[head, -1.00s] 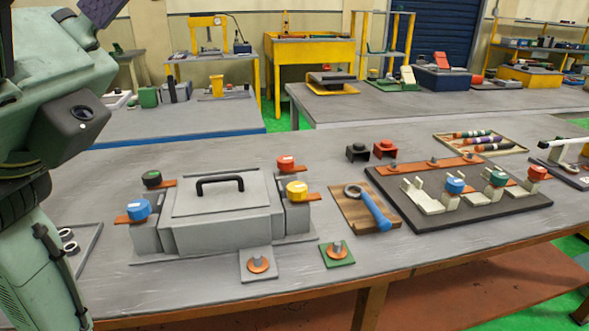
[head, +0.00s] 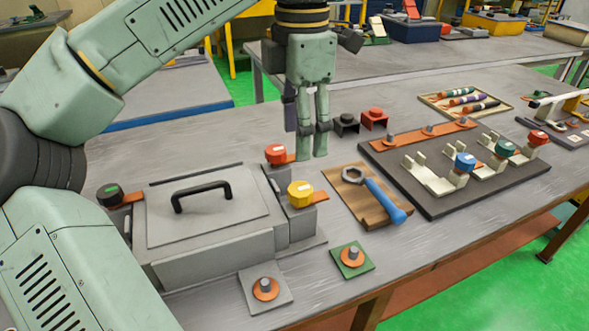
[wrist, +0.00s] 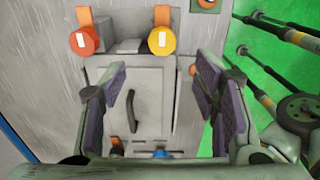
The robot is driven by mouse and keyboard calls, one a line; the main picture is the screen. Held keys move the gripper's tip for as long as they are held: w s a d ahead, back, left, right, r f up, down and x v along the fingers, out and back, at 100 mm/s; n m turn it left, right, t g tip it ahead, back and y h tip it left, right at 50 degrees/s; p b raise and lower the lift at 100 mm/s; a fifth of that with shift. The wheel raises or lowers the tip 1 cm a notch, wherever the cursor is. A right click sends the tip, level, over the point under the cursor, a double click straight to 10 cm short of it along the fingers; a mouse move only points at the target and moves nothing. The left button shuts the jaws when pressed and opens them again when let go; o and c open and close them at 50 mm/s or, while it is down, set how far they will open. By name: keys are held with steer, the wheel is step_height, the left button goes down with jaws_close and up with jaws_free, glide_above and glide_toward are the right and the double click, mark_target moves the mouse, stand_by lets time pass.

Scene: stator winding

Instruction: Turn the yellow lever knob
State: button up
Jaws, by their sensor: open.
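The yellow lever knob (head: 300,194) sits on a copper strip at the right front corner of the grey box (head: 210,262). In the wrist view the yellow knob (wrist: 162,41) shows beyond my fingertips, with nothing touching it. The red knob also shows there (wrist: 83,41), left of the yellow one.
A black handle (head: 202,190) stands on the box lid, and a green-topped knob (head: 109,194) is at its left. A blue wrench (head: 382,200) lies on a wooden board at the right. Two small pads with bolts lie in front.

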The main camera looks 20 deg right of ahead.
mark_target(300, 189)
step_height(300, 189, down, 11)
steer(key=shift+s+r+p, duration=0.15)
steer(key=shift+r+p, duration=0.05)
steer(key=shift+p, duration=0.3)
steer(key=shift+c, duration=0.3)
steer(key=c, duration=1.1)
